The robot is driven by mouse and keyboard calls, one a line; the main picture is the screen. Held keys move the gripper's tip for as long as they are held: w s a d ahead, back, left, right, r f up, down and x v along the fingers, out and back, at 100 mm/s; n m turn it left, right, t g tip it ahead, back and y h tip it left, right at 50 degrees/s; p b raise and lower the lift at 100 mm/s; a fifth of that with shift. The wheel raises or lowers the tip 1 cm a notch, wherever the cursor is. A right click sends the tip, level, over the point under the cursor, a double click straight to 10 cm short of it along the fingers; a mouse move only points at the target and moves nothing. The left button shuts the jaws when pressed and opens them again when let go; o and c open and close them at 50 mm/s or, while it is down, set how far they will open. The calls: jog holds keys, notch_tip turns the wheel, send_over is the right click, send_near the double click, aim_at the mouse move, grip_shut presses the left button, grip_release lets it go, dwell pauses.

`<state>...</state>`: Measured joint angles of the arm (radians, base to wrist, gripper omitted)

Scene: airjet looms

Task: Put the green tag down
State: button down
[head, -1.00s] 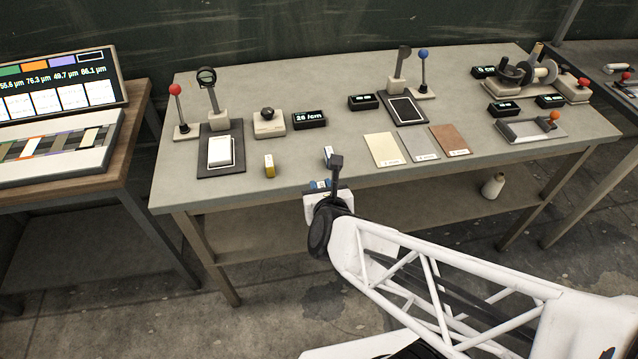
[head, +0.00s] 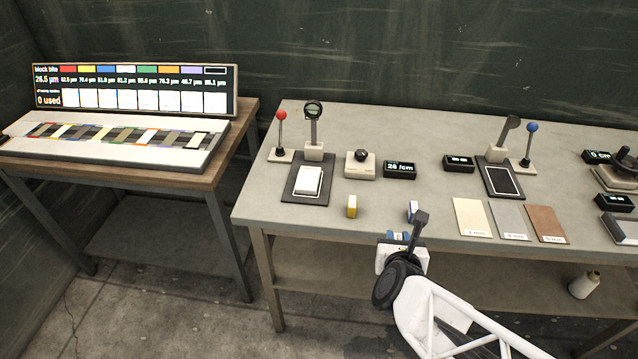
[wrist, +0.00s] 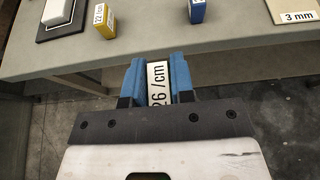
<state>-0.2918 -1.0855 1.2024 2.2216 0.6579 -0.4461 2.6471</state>
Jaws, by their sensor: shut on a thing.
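My gripper (head: 398,237) is at the front edge of the bench, its blue fingers closed. In the wrist view my gripper (wrist: 158,72) is shut on a tag (wrist: 158,84) with a white label reading "26 /cm". The fingers hide the tag's sides, so its green colour cannot be made out. The held tag is over the floor just in front of the bench, not resting on it. A yellow tag (head: 352,206), labelled "22 /cm", stands on the bench to the left. A blue tag (head: 413,210) stands just beyond my gripper.
The bench (head: 300,217) holds a black pad with a white block (head: 310,180), a "26 /cm" display (head: 399,169), a red-knobbed lever (head: 281,140), a blue-knobbed lever (head: 529,145) and sample cards (head: 472,217). A side table at left carries a striped board (head: 110,140) and a screen (head: 135,88).

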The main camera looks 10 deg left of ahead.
jog(key=w+a+r, duration=0.1)
jog(key=w+a, duration=0.4)
jog(key=a, duration=0.3)
jog(key=w+a+r, duration=0.1)
jog(key=w+a, duration=0.3)
jog(key=a, duration=0.4)
jog(key=shift+w+a+r, duration=0.3)
jog(key=shift+w+r, duration=0.1)
jog(key=shift+w, duration=0.1)
send_over(309, 176)
jog(key=shift+f, duration=0.75)
jog(key=shift+f, duration=0.15)
dwell(0.3)
jog(key=shift+f, duration=1.65)
jog(key=shift+f, duration=0.1)
